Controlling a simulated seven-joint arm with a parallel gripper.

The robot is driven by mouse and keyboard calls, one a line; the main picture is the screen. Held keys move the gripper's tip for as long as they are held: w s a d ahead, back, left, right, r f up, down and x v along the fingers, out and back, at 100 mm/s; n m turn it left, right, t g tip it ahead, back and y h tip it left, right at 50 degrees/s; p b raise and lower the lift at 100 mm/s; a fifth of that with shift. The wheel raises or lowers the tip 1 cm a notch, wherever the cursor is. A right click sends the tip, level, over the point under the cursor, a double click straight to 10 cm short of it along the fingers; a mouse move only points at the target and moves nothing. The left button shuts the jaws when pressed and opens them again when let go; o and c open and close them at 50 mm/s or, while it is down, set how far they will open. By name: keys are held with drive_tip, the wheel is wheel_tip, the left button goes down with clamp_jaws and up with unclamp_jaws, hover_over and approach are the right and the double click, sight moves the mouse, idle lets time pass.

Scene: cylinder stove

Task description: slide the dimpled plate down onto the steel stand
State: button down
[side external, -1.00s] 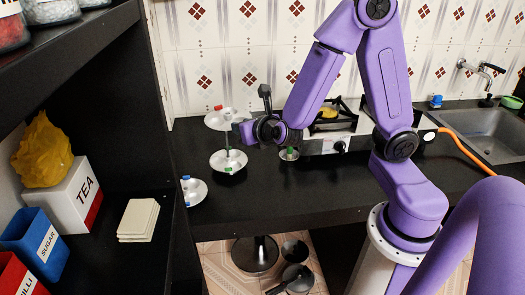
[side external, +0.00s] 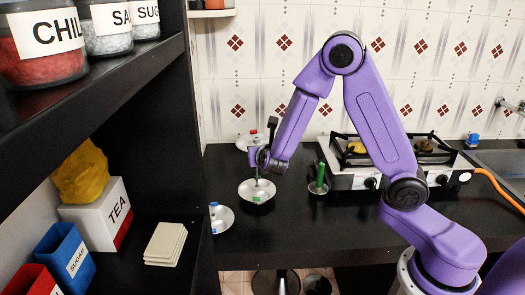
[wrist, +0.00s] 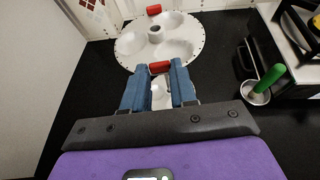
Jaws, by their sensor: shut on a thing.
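The dimpled plate (wrist: 185,25) is a round steel disc with shallow hollows, red tabs at its edge and a hub in the middle. In the side view this plate (side external: 243,141) is partly hidden behind my arm. My gripper (wrist: 160,72) is shut on its near red tab; it also shows in the side view (side external: 256,160). The steel stand carries a lower plate with green tabs (side external: 245,190), just below my gripper. The held plate is above the lower plate. I cannot tell whether the stand's post passes through the hub.
A plate with blue tabs (side external: 222,221) lies left of the stand, near the counter's front edge. A small steel piece with a green handle (side external: 318,183) stands to the right, before the stove (side external: 345,180). A dark shelf (side external: 198,130) rises at the left.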

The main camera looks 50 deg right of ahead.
idle(0.4)
drive_tip(key=shift+f, duration=7.65)
drive_tip(key=shift+f, duration=0.35)
drive_tip(key=c, duration=0.8)
unclamp_jaws()
drive_tip(key=v, duration=1.7)
drive_tip(key=shift+s+a+r, duration=0.15)
drive_tip(key=shift+s, duration=0.05)
